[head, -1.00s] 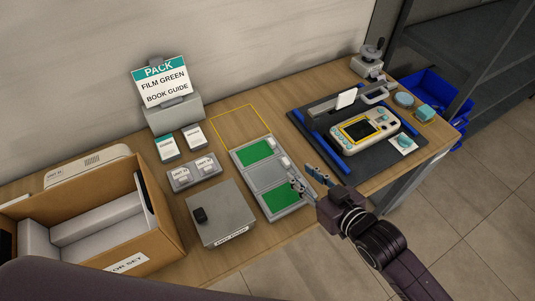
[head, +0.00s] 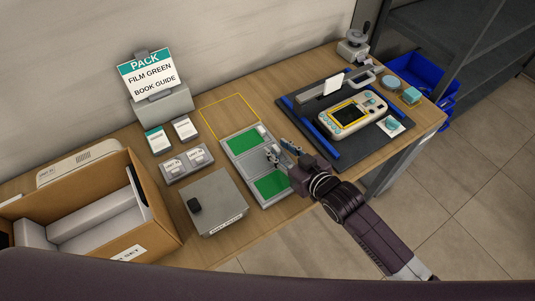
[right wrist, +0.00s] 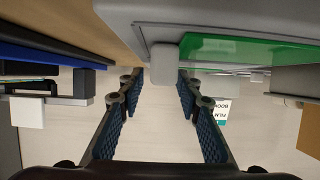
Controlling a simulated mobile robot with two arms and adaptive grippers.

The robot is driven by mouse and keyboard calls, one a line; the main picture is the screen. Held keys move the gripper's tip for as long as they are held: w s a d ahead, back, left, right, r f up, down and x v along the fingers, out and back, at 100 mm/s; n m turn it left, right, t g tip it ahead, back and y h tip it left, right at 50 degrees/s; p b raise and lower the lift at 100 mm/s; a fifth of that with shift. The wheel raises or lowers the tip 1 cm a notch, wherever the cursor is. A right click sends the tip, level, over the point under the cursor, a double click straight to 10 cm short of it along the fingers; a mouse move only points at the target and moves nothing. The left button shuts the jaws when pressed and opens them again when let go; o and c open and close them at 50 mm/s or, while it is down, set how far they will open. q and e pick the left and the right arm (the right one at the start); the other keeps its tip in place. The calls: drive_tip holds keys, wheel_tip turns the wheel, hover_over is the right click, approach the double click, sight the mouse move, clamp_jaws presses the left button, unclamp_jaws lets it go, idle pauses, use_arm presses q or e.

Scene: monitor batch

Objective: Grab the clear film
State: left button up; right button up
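A grey two-part tray (head: 247,169) lies on the table with a far green panel (head: 241,144) and a near green panel (head: 272,185). I cannot make out the clear film itself against the green. A small pale tab (head: 262,130) shows at the far panel's right corner. My right gripper (head: 281,149) is open at the tray's right side, near the divider. In the right wrist view, its fingers (right wrist: 159,85) stand apart, with a pale tab (right wrist: 163,64) from the tray edge beside a green sheet (right wrist: 245,50) between them. The tab looks ungripped. My left gripper is out of view.
A grey box (head: 216,203) with a black knob stands left of the tray. A dark mat (head: 347,153) with a handheld device (head: 351,115) lies to the right. An open carton (head: 152,218) stands at left, a pack sign (head: 148,75) behind. A yellow outline (head: 229,111) encloses bare table.

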clamp_jaws()
